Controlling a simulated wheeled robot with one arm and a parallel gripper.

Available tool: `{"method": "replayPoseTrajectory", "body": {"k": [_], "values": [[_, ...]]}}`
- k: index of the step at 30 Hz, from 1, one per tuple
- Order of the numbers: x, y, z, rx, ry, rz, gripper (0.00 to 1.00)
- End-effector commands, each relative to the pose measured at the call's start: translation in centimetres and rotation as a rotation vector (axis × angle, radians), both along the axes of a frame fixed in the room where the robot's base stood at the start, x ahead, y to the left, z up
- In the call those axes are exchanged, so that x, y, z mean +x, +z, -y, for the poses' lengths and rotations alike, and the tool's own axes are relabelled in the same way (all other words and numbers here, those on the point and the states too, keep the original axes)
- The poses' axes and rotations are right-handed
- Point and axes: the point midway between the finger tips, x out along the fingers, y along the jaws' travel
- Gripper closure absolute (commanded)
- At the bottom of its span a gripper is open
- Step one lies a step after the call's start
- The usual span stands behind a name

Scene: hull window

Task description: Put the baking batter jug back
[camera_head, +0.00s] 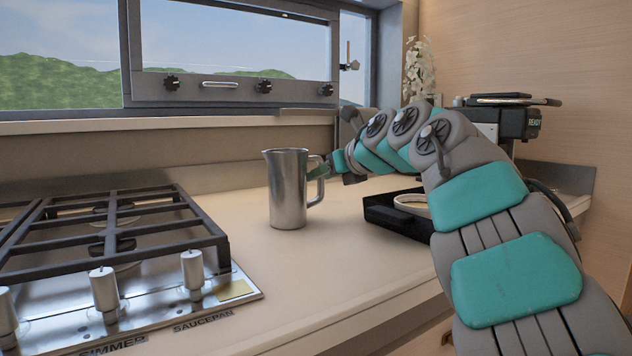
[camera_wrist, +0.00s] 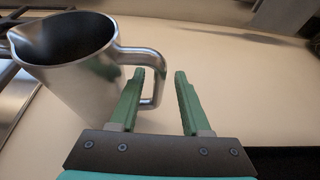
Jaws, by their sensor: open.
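The metal jug (camera_head: 288,190) stands upright on the counter in the head view, its spout to the left and its handle to the right. My gripper (camera_head: 318,171) is at the handle side of the jug. In the wrist view, the jug (camera_wrist: 72,65) is at the left and its handle (camera_wrist: 150,75) reaches toward my open gripper (camera_wrist: 160,85). The left finger overlaps the handle in the picture, and the handle's outer part shows between the two fingers. I cannot tell whether a finger touches it.
A gas stove (camera_head: 110,240) with black grates and knobs is left of the jug. A black appliance base (camera_head: 400,221) is to the right, and a machine marked READY (camera_head: 505,120) stands behind my arm. The counter (camera_head: 300,265) is clear in front of the jug. A window is behind.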

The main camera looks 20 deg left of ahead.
Motion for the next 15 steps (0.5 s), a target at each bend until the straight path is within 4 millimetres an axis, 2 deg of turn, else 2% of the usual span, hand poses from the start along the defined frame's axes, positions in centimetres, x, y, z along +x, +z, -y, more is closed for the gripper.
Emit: {"method": "replayPoseTrajectory", "body": {"k": [9, 15], "values": [[-3.6, 2.2, 4.2, 0.001, -0.001, 0.002, 0.53], [-4.9, 3.1, 5.7, -0.001, 0.001, 0.000, 0.53]]}}
